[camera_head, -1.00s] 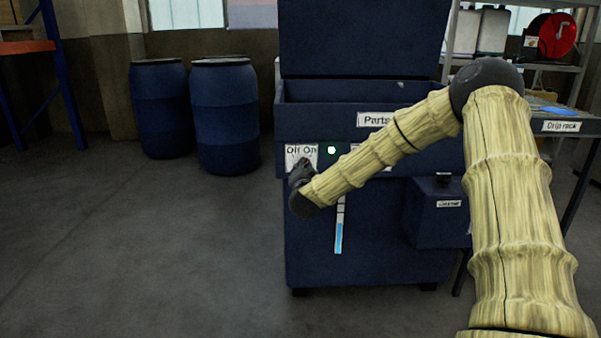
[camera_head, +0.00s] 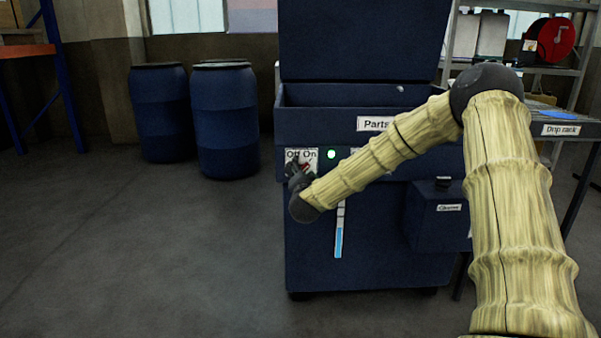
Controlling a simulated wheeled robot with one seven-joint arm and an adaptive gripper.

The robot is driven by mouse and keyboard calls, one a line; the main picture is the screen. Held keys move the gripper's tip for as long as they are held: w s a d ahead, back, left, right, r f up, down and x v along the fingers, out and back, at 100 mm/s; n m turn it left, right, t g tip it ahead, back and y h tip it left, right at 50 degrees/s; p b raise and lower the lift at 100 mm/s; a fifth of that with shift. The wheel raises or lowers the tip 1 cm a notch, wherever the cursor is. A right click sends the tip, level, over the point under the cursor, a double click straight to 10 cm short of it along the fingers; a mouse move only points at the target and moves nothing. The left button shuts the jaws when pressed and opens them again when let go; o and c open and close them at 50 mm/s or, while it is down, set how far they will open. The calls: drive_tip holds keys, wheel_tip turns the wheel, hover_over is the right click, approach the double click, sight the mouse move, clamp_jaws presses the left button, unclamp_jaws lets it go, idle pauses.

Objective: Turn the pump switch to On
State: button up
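The pump switch panel (camera_head: 313,156) is a white plate marked Off and On at the front left of the blue parts washer (camera_head: 313,226). My gripper (camera_head: 296,167) is at the panel's lower left, right beside the red piece. Its dark fingers are small and partly hidden by my wrist, so I cannot tell whether they are open or touch the switch.
A blue box (camera_head: 437,214) is fixed to the washer's front right, and a drip rack (camera_head: 561,129) stands at the right. The floor (camera_head: 150,260) left of the washer is clear.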

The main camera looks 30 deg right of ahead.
drive_tip(key=p+v, duration=0.2)
drive_tip(key=v, duration=0.5)
idle(0.4)
idle(0.3)
